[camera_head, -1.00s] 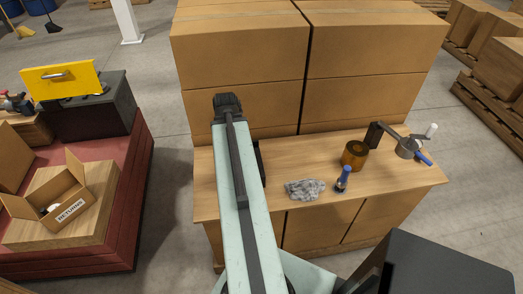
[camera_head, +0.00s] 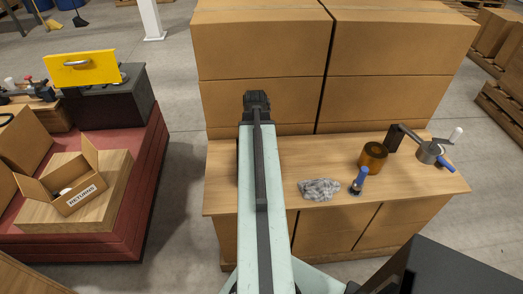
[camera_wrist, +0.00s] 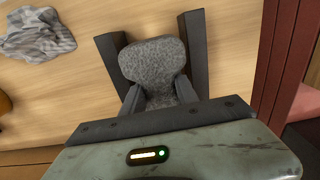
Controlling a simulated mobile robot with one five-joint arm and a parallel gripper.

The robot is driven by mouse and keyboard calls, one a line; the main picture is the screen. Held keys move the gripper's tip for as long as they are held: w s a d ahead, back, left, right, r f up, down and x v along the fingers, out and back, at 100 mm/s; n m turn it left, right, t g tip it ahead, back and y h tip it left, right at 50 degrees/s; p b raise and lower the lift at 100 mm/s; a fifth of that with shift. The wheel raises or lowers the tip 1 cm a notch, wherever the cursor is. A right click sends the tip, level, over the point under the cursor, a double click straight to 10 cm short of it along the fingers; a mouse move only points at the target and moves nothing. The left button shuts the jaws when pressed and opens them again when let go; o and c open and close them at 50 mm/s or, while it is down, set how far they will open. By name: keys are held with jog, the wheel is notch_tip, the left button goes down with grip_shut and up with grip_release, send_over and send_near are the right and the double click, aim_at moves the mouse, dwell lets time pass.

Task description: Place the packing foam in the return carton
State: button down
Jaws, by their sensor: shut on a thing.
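A grey speckled block, which looks like the packing foam (camera_wrist: 155,62), sits between the two dark jaws of my gripper (camera_wrist: 150,38) in the wrist view. The jaws are shut on it, above the wooden bench top. In the head view my arm reaches forward over the left part of the bench, and its gripper and the foam are hidden behind it. The return carton (camera_head: 84,197), labelled RETURNS, stands open with flaps spread at the left, well apart from my gripper. A small pale thing shows inside it; most of its inside is hidden.
The bench (camera_head: 228,188) bears a crumpled grey cloth (camera_head: 319,189), a blue-handled tool (camera_head: 359,181), a brown tape roll (camera_head: 373,157) and a metal crank device (camera_head: 430,152). Tall boxes (camera_head: 262,45) stand behind. A floor gap separates the bench from the red platform (camera_head: 137,190) under the carton.

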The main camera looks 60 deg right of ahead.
jog(key=shift+f+b, duration=0.45)
jog(key=shift+b, duration=0.1)
jog(key=shift+f, duration=0.15)
jog(key=c, duration=0.9)
grip_release()
jog(key=shift+c, duration=0.2)
notch_tip(320, 180, up, 13)
jog(key=p, duration=1.3)
jog(key=shift+r, duration=0.2)
